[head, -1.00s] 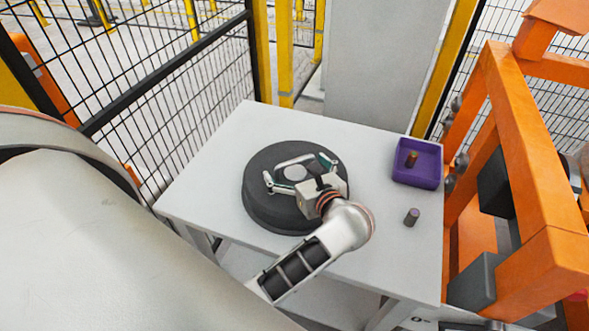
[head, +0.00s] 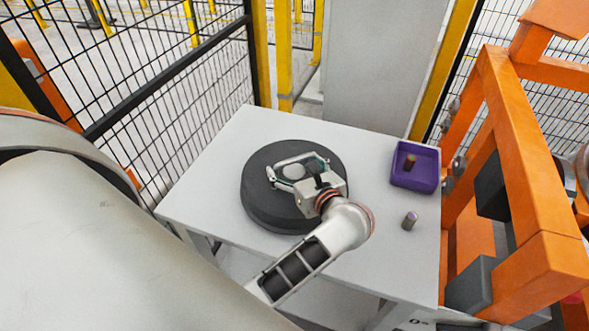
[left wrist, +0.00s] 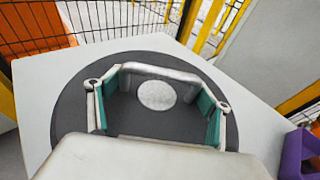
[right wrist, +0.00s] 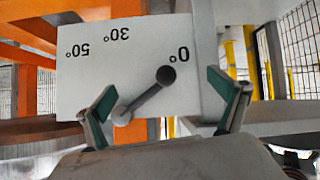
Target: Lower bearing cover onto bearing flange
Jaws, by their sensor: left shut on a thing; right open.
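A thick dark round disc (head: 258,205) lies flat on the white table in the head view. It has a pale round centre, clear in the left wrist view (left wrist: 157,95). A light grey bar, like a handle, arches across it (left wrist: 160,72). I cannot tell for sure whether the disc is the bearing cover or the bearing flange. My left gripper (head: 297,170) is over the disc, its green-padded fingers set wide at the two ends of the bar and shut on it. My right gripper (right wrist: 162,85) is open and empty, seen only in the right wrist view.
A purple tray (head: 415,182) with a small peg and a loose peg (head: 409,221) are on the table's right. An orange gantry (head: 530,180) stands to the right, black mesh fencing left.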

